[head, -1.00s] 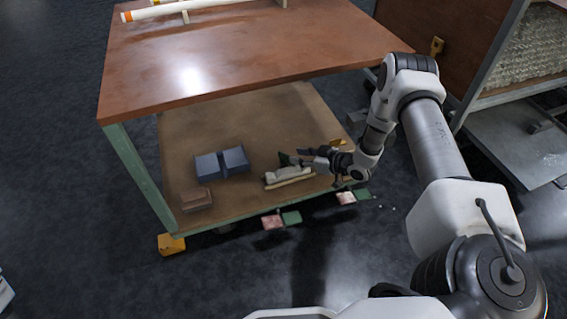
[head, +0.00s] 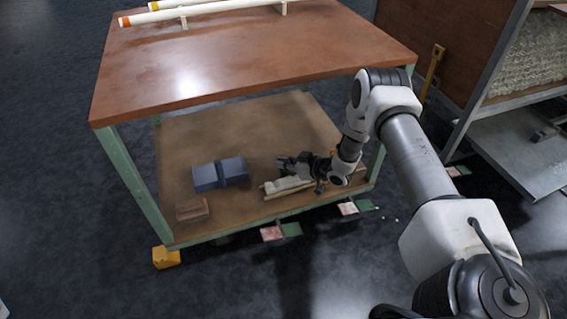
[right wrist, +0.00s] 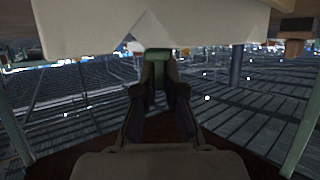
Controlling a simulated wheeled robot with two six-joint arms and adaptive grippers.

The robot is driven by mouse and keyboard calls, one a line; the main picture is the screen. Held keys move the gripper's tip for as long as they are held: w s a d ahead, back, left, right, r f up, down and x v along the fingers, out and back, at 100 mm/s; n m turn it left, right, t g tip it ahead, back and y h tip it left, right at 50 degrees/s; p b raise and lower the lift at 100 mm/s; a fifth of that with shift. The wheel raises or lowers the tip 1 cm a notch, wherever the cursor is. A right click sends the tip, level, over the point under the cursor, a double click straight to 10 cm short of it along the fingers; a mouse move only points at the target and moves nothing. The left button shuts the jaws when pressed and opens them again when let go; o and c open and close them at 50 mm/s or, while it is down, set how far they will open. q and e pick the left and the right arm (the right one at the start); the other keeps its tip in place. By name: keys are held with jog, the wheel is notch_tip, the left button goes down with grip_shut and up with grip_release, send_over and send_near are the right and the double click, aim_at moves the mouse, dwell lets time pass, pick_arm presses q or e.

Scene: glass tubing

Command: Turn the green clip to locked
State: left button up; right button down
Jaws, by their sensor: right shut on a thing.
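My right gripper (head: 284,165) is low over the front of the table's lower shelf (head: 240,125), next to a pale, lumpy object (head: 287,185). In the right wrist view its fingers (right wrist: 158,75) are closed together on a small green piece (right wrist: 158,56), which looks like the green clip. The fingers hide part of it, and I cannot tell which way it is turned. In the head view I cannot make out the clip at the fingertips. My left gripper is in neither view.
A blue-grey block (head: 220,174) and a brown box (head: 192,209) lie left on the lower shelf. White tubes (head: 190,12) rest on top. A large pale surface (right wrist: 150,25) fills the wrist view's top.

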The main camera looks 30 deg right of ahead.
jog(key=shift+a+r+m+t+h+p, duration=0.1)
jog(key=shift+m+t+h+p, duration=0.2)
jog(key=shift+m+h+p, duration=0.45)
jog(key=shift+m+t+h+p, duration=0.3)
jog(key=shift+m+h+p, duration=0.1)
jog(key=shift+m+h, duration=0.75)
jog(key=shift+m+h+p, duration=0.55)
jog(key=shift+m+h, duration=1.25)
jog(key=shift+h, duration=0.5)
jog(key=c, duration=1.3)
grip_release()
